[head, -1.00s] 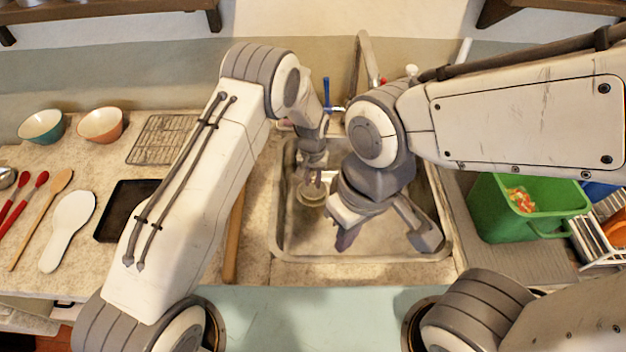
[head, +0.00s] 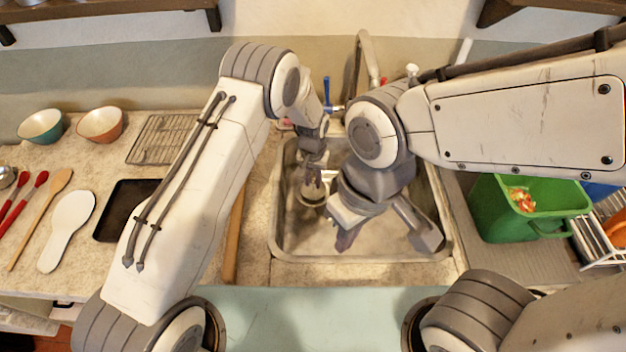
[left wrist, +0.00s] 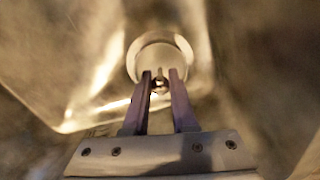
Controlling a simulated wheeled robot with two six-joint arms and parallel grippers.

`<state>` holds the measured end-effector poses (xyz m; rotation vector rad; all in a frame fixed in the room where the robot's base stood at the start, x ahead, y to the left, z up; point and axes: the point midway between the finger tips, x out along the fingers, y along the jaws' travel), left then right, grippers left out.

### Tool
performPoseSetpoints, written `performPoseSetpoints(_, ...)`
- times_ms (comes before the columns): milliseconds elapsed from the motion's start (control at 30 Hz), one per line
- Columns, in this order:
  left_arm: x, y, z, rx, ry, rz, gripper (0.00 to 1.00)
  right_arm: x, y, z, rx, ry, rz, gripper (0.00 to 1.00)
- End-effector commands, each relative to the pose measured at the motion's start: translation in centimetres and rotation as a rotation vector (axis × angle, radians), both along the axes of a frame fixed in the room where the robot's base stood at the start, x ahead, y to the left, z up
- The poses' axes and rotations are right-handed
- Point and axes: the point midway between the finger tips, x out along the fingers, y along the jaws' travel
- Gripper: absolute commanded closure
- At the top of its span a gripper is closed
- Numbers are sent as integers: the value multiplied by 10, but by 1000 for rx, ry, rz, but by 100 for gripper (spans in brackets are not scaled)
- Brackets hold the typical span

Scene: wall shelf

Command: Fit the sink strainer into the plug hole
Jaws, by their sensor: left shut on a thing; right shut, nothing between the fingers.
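My left gripper (head: 313,181) points down into the left part of the sink. Its fingers are shut on the small knob of the sink strainer (left wrist: 160,58), a pale round metal piece at the fingertips in the left wrist view (left wrist: 160,80). In the head view the strainer is small and partly hidden by the fingers. A round rim, which looks like the plug hole (head: 311,204), shows just below it. I cannot tell whether the strainer touches the hole or hovers over it. My right gripper (head: 345,241) is shut and empty above the sink's middle.
The steel sink (head: 300,248) is otherwise clear, with a tap (head: 367,50) behind it. A green bin (head: 495,225) stands to the right. A black tray (head: 120,215), a wire rack (head: 160,140), bowls and utensils lie on the left counter.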

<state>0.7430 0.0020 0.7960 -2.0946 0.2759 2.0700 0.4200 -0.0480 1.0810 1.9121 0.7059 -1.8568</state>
Motion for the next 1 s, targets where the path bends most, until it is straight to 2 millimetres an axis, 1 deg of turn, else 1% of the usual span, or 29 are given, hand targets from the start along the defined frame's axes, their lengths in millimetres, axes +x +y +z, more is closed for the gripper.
performPoseSetpoints(467,0,0,-1,0,0,0,100,0,0,-2,0,0,0,100)
performPoseSetpoints(1000,0,0,-14,0,-1,0,100,0,0,-12,0,0,0,100)
